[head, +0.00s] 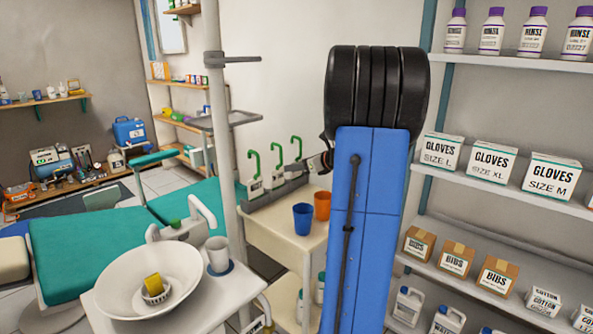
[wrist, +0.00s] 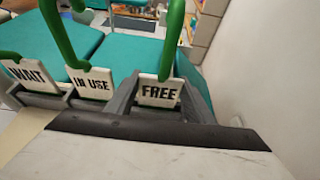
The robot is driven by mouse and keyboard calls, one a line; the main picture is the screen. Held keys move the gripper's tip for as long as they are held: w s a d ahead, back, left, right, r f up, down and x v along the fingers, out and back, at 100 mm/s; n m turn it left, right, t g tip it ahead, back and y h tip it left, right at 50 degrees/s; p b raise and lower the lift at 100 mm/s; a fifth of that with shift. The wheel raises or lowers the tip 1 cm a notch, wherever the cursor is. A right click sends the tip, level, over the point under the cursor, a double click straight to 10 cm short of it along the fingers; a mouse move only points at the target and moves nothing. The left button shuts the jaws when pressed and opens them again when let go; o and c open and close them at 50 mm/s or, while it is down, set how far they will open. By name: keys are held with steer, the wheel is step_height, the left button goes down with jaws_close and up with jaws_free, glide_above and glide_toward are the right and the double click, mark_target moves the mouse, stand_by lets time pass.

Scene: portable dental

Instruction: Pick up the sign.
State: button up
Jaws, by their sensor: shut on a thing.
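Three white signs with green hooked handles stand in a row in the wrist view: WAIT (wrist: 28,74), IN USE (wrist: 90,84) and FREE (wrist: 160,93). My gripper (wrist: 158,84) has a grey finger on each side of the FREE sign and is shut on it. Its green hook rises above the fingers. In the head view the row shows small, with my gripper (head: 318,164) at its right end. The lower edge of the FREE sign is partly hidden, and I cannot tell whether it is clear of its holder.
The signs are by a grey rail (head: 262,217) at the back of a cream cart (head: 277,238). A blue cup (head: 302,219) and an orange cup (head: 322,205) stand on the cart. A grey pole (head: 221,130) rises to the left, and stocked shelves are at right.

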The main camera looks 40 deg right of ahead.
step_height(320, 180, up, 10)
stand_by(0.6)
stand_by(0.9)
